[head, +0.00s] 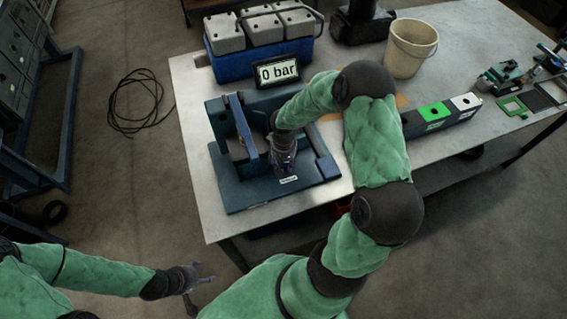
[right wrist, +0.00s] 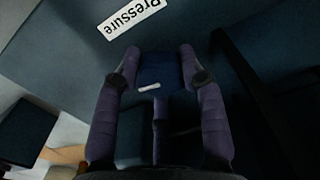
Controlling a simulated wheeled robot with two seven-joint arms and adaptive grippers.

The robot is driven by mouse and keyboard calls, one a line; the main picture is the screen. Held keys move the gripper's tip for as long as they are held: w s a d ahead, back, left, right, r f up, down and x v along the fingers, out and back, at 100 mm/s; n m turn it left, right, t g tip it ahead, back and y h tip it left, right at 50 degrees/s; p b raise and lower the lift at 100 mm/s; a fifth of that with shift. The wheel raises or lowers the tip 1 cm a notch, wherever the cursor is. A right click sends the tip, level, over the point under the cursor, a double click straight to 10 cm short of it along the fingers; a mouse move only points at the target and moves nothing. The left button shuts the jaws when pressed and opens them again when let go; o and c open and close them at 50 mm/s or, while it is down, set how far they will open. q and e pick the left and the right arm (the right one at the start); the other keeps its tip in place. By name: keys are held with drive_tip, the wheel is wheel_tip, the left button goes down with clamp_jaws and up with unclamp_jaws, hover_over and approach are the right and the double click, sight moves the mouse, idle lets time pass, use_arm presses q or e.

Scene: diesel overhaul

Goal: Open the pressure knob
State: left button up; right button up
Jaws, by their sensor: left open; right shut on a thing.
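The pressure knob (right wrist: 153,72) is dark blue with a short white mark, in the right wrist view. In the head view my right gripper (head: 284,165) reaches down onto the dark blue test stand (head: 240,198), and the knob is mostly hidden there. A white label (right wrist: 130,14) reading "Pressure" lies just beyond the fingertips. The display (head: 277,70) on the stand reads "0 bar". My left gripper (head: 207,279) is open and empty, off the table at the lower left.
A blue lever (head: 242,125) stands upright on the stand, left of my right gripper. A blue crate with grey-topped containers (head: 262,50) is behind. A bucket (head: 410,50) and a row with a green box (head: 434,115) stand to the right. A cable lies on the floor at left.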

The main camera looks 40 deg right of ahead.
drive_tip(key=shift+s+f, duration=0.1)
drive_tip(key=shift+s, duration=0.05)
idle(0.3)
drive_tip(key=o, duration=1.1)
drive_tip(key=shift+o, duration=0.2)
drive_tip(key=shift+r, duration=0.45)
wheel_tip(320, 180, up, 11)
drive_tip(key=shift+r, duration=0.1)
